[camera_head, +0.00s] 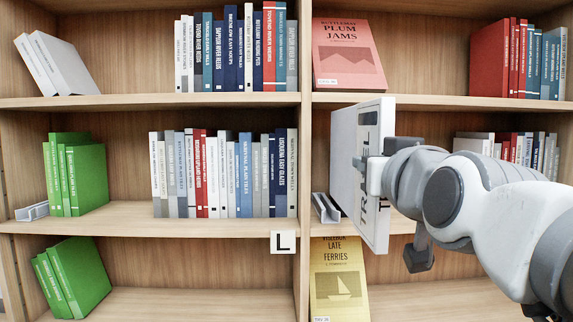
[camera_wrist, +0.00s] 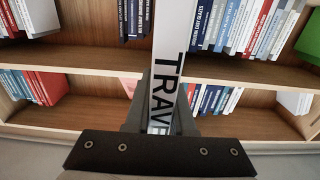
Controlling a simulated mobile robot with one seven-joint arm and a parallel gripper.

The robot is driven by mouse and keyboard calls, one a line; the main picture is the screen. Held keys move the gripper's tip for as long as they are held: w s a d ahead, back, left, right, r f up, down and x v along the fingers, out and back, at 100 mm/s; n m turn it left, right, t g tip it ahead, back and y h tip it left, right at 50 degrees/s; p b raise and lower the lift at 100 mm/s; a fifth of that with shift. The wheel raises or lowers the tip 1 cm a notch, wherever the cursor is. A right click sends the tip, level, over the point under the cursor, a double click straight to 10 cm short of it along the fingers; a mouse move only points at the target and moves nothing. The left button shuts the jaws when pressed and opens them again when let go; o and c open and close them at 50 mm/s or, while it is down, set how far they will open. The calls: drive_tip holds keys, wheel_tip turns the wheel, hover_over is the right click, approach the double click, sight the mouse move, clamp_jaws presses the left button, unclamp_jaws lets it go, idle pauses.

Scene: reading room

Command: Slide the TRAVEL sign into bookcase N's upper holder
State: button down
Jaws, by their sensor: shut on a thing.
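The TRAVEL sign (camera_head: 381,232) is a narrow white plate with large dark letters. It stands upright in front of the right-hand bookcase in the head view, its face seen at a slant. My gripper (camera_head: 369,168) is shut on its middle and covers some letters. In the wrist view the sign (camera_wrist: 169,62) runs up from the jaws (camera_wrist: 161,105), with "TRAV" readable. A small plate marked L (camera_head: 283,242) is on the shelf edge left of the sign. I see no N label, and I cannot make out the upper holder.
A pink book (camera_head: 346,55) and a yellow book (camera_head: 339,280) stand behind and near the sign. A grey channel-shaped piece (camera_head: 325,208) is on the middle shelf beside it. The upright (camera_head: 304,130) divides the bookcases.

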drive_tip(key=shift+s+r, duration=0.25)
drive_tip(key=shift+r, duration=0.15)
drive_tip(key=s+b, duration=0.6)
drive_tip(key=s, duration=2.3)
drive_tip(key=shift+s, duration=0.4)
drive_tip(key=shift+d+b, duration=0.1)
drive_tip(key=shift+b, duration=0.2)
